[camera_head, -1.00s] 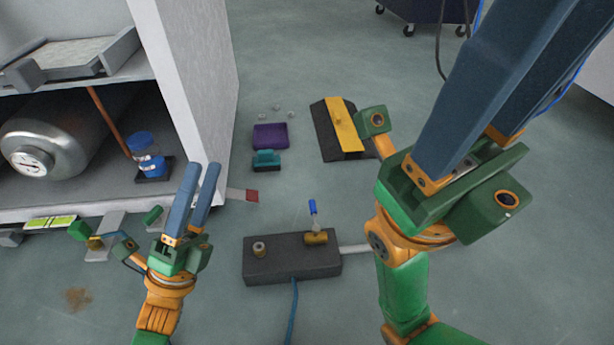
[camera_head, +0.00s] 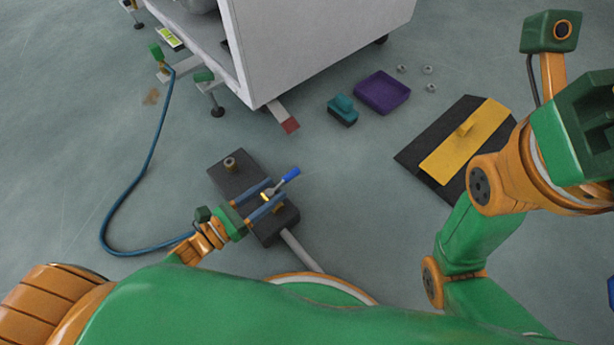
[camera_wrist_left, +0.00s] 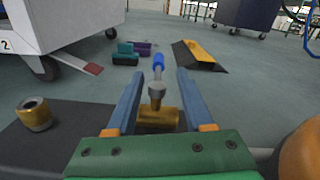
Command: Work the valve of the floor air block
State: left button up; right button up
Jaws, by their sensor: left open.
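The floor air block (camera_head: 237,178) is a dark grey box on the floor, left of centre in the head view. Its brass valve (camera_wrist_left: 158,114) carries a lever with a blue handle (camera_head: 291,174). My left gripper (camera_head: 277,190) is open, with its two blue fingers reaching over the block, one on each side of the valve. In the left wrist view the lever (camera_wrist_left: 158,66) stands between the spread fingers, apart from both. A second brass fitting (camera_head: 230,163) sits at the block's other end. My right arm shows at the right; its fingers are out of view.
A white cabinet (camera_head: 315,40) on wheels stands beyond the block, with a red-tipped foot (camera_head: 290,125). A teal brush-like item (camera_head: 342,110), a purple tray (camera_head: 382,92), several nuts and a black and yellow ramp-like piece (camera_head: 465,140) lie on the floor. A grey pipe (camera_head: 302,251) leaves the block.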

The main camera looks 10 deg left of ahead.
aim_at(281, 183)
pick_arm(q)
jog(key=b+x, duration=0.2)
jog(key=x, duration=0.4)
jog(key=shift+a, duration=0.15)
jog(key=shift+w, duration=0.2)
grip_shut()
dwell(0.9)
